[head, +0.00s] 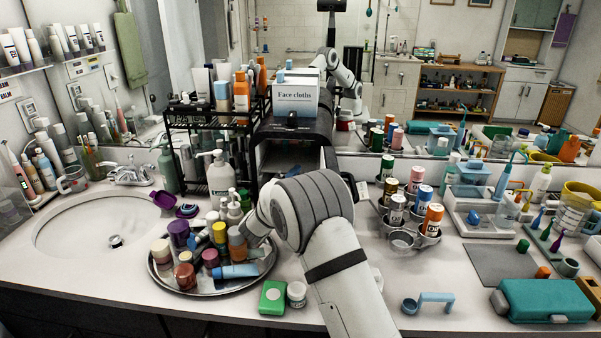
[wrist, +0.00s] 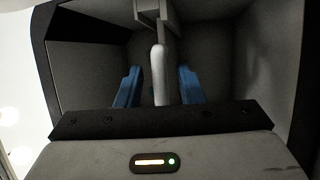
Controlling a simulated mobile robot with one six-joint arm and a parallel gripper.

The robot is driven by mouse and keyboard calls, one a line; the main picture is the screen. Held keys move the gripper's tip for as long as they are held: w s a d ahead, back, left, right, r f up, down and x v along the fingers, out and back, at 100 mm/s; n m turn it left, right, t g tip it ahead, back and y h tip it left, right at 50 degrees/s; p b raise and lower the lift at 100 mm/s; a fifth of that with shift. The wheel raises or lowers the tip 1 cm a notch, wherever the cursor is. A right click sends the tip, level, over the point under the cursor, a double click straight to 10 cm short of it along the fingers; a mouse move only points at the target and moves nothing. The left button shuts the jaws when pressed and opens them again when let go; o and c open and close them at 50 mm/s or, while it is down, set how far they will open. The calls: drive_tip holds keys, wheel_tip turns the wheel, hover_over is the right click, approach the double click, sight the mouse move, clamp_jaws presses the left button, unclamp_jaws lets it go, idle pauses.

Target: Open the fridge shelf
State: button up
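The fridge (head: 322,127) appears to be the dark box-shaped cabinet at the back of the counter, partly hidden behind my arm. Its front looks open onto a grey inside. In the wrist view, grey inner walls (wrist: 262,60) surround my gripper (wrist: 158,85). Its two blue fingers are apart. A pale upright bar (wrist: 158,72) stands between them, with visible gaps on both sides. It seems to meet a grey bracket (wrist: 155,12) above; I cannot tell whether it is the shelf's handle. In the head view, my gripper is hidden behind my arm.
A box of face cloths (head: 297,98) sits on the fridge. A black rack (head: 205,150) with bottles stands at its left. A round tray (head: 215,287) crowded with jars lies in front, near my arm. A holder with cans (head: 408,230) is at the right.

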drive_tip(key=shift+x, duration=1.2)
drive_tip(key=shift+c, duration=0.4)
clamp_jaws()
